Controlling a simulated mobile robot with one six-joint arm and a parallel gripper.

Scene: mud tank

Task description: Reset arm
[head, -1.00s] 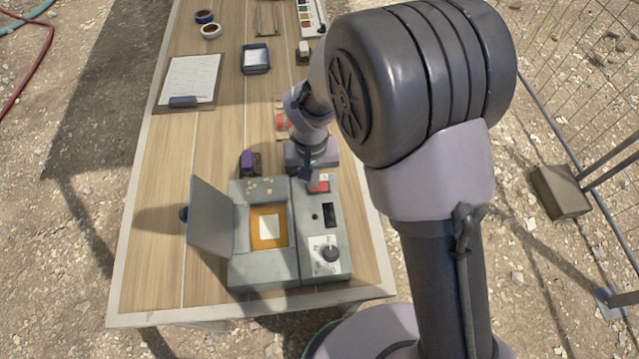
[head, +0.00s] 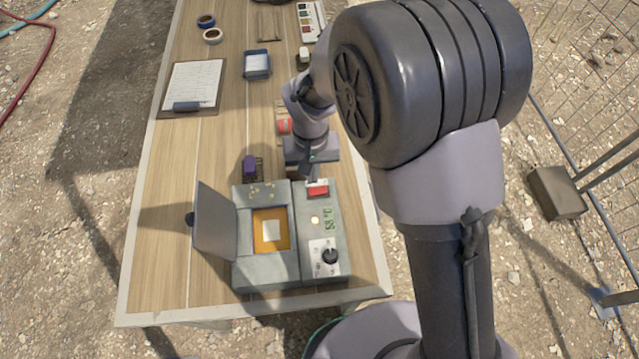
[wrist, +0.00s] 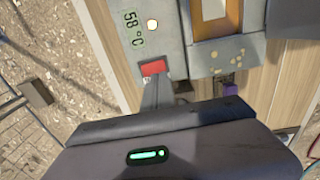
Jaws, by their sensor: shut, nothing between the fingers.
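My gripper (head: 314,178) is shut and empty. It hangs close above the far end of the machine's control panel, next to the red switch (head: 317,190). In the wrist view the fingertips (wrist: 150,94) are together just beside the red switch (wrist: 154,68); I cannot tell whether they touch it. The grey machine (head: 265,276) stands on the table with its lid (head: 213,222) open, an orange-framed well (head: 270,246) inside. Its display (head: 328,218) is lit and reads 58 °C in the wrist view (wrist: 134,28). A round light (head: 315,220) glows beside it.
The wooden table (head: 160,250) also carries a purple-handled item (head: 249,168), a red item (head: 284,125), a clipboard (head: 193,84), a blue-rimmed tray (head: 257,65) and tape rolls (head: 213,36). The left side of the table is mostly clear. A wire fence (head: 590,100) stands to the right.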

